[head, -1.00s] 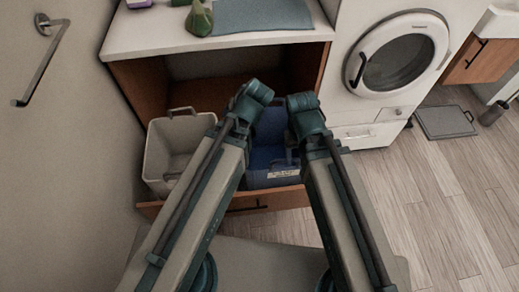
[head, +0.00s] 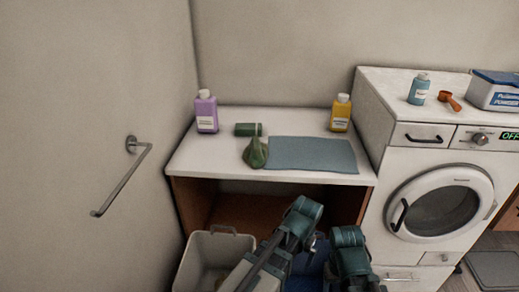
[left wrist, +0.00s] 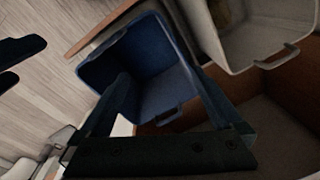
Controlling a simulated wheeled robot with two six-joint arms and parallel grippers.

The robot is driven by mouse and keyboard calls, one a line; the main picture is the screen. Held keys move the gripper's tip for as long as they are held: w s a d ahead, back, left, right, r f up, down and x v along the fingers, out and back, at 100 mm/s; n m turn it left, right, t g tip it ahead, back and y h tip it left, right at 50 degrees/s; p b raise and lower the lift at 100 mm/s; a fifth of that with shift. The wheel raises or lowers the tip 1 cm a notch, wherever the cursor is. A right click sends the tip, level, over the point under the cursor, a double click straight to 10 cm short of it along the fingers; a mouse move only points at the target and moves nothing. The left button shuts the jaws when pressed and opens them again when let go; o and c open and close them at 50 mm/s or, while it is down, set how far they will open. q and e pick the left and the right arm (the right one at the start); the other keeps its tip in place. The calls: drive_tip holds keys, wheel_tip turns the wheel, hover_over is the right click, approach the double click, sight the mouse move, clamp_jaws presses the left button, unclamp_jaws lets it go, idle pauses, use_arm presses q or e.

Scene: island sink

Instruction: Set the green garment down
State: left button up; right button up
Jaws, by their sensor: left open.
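A crumpled dark green garment (head: 255,152) lies in a small peaked heap on the white counter (head: 205,160), at the left edge of the blue-grey cloth (head: 312,155). My left gripper (left wrist: 158,78) is open, with its two dark fingers spread and nothing between them. It is below the counter, over the blue bin (left wrist: 150,65), apart from the garment. In the head view its fingers are mostly hidden behind my arm. My right gripper's fingers cannot be made out.
A green roll (head: 248,129), a purple bottle (head: 206,112) and a yellow bottle (head: 340,113) stand or lie on the counter. A washer (head: 440,200) stands at the right.

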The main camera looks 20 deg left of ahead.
use_arm(q)
drive_tip(key=w+a+r+n+t+p, duration=0.1)
drive_tip(key=w+a+r+n+p, duration=0.1)
drive_tip(key=w+a+r+p, duration=0.45)
drive_tip(key=w+a+r+n+t+p, duration=0.1)
drive_tip(key=w+a+r+p, duration=0.2)
drive_tip(key=w+r+p, duration=0.55)
drive_tip(key=n+t+p, duration=0.2)
drive_tip(key=n+p, duration=0.1)
drive_tip(key=p, duration=0.7)
approach(256, 143)
drive_tip(key=b+x, duration=1)
drive_tip(key=b, duration=0.3)
drive_tip(key=shift+a+f, duration=0.1)
drive_tip(key=shift+f, duration=0.15)
drive_tip(key=shift+r, duration=0.15)
drive_tip(key=shift+c, duration=0.4)
drive_tip(key=c, duration=1.4)
drive_tip(key=shift+r, duration=0.15)
